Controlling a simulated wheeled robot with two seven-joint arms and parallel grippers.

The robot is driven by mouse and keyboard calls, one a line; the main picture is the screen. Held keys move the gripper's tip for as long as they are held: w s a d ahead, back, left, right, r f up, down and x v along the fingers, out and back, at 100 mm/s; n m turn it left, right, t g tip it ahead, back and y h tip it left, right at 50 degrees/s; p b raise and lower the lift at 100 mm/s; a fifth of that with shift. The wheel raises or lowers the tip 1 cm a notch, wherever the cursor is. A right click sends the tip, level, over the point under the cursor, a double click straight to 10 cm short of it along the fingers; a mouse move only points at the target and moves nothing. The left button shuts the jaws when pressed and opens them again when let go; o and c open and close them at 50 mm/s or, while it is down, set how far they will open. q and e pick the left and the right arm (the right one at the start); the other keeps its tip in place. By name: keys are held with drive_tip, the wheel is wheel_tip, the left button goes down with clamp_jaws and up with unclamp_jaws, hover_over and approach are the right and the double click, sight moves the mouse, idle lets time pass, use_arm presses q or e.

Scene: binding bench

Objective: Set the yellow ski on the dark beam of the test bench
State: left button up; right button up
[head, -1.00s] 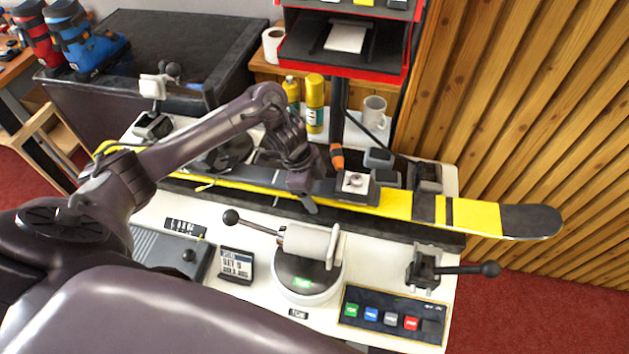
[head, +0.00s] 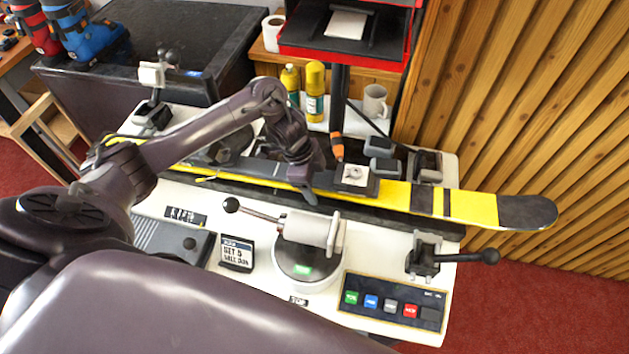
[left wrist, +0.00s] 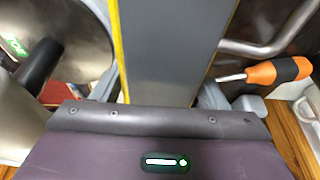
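The yellow ski (head: 472,207), with dark bands and a dark tip, stretches left to right along the bench in the head view. A binding piece with a white label sits on its middle. The dark beam (head: 425,226) shows as a strip along the near side under the ski; any gap between them is hard to see. My left gripper (head: 307,190) reaches down over the ski's middle, left of the binding, and appears shut on it. My right gripper is not in view.
A round stand with a roller (head: 308,230) and a lever clamp (head: 425,256) stand in front of the ski. A button panel (head: 392,305) is at the front right. Yellow bottles (head: 314,90), a mug (head: 375,102) and an orange-handled screwdriver (left wrist: 278,72) are behind.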

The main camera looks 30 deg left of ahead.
use_arm(q)
drive_tip(key=o, duration=0.5)
drive_tip(key=shift+s+f, duration=0.2)
drive_tip(key=shift+f, duration=0.15)
drive_tip(key=shift+c, duration=0.2)
drive_tip(key=shift+f, duration=0.15)
drive_tip(key=shift+s, duration=0.1)
drive_tip(key=shift+d+r, duration=0.1)
drive_tip(key=shift+r, duration=0.35)
drive_tip(key=v, duration=0.8)
drive_tip(key=p+v, duration=0.1)
drive_tip(key=v, duration=0.4)
drive_tip(key=shift+w+d, duration=0.1)
drive_tip(key=shift+w, duration=0.2)
